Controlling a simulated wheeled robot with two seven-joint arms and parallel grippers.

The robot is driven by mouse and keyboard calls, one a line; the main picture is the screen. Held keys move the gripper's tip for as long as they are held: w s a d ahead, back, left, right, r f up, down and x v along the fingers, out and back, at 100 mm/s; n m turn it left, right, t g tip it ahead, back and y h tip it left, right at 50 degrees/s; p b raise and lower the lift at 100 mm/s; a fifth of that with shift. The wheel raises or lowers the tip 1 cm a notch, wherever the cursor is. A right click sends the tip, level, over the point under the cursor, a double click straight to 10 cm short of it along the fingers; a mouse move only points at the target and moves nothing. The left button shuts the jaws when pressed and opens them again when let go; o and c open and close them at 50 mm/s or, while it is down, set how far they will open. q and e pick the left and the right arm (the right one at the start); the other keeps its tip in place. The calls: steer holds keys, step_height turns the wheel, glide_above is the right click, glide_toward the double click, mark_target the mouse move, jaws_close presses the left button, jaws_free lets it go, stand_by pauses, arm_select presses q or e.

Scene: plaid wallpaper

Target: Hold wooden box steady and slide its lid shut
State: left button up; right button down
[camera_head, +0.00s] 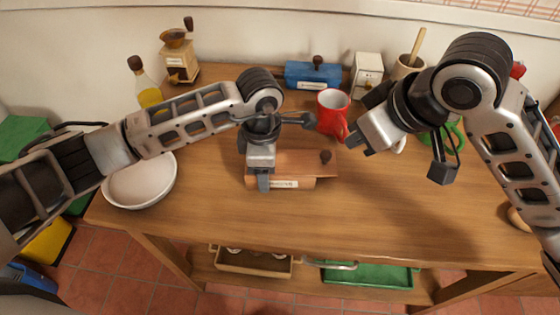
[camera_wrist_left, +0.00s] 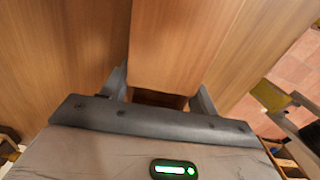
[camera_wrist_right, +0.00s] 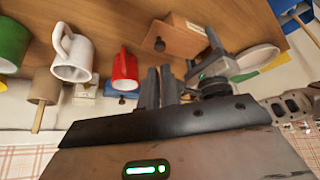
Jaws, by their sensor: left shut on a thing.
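The wooden box (camera_head: 305,183) with a pale label on its front lies on the table in front of me. Its flat lid (camera_head: 300,158), with a dark knob (camera_head: 325,157) near the right end, juts out past the box's right end. In the left wrist view the lid (camera_wrist_left: 180,45) shows beyond a dark gap between the fingers. My left gripper (camera_head: 264,182) is shut on the box's left end. My right gripper (camera_head: 359,146) is shut and empty, in the air right of the lid and apart from the knob. The box and lid (camera_wrist_right: 185,38) also show in the right wrist view.
A red mug (camera_head: 330,108) stands close behind the lid. A white mug (camera_wrist_right: 74,55) and green mug (camera_head: 452,136) are further right. A blue box (camera_head: 300,75) and small white cabinet (camera_head: 367,75) stand at the back. A white bowl (camera_head: 140,185) is left. The front right tabletop is clear.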

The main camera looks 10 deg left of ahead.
steer(key=s+d+f+m+g+y, duration=0.3)
steer(key=f+m+g+y, duration=0.1)
steer(key=f+y, duration=0.2)
steer(key=w+d+f+m+t+y, duration=0.1)
steer(key=d+m+t+y, duration=0.4)
steer(key=d+m, duration=0.45)
glide_toward(317, 171)
steer(key=w+a, duration=0.2)
steer(key=w+a+r, duration=0.1)
steer(key=w+a, duration=0.1)
steer(key=shift+a+r, duration=0.1)
steer(key=shift+r, duration=0.15)
steer(key=a, duration=0.4)
steer(key=shift+s+a, duration=0.25)
steer(key=shift+s, duration=0.1)
arm_select(q)
steer(key=shift+d, duration=0.1)
arm_select(e)
steer(key=shift+s+a, duration=0.1)
steer(key=shift+a, duration=0.2)
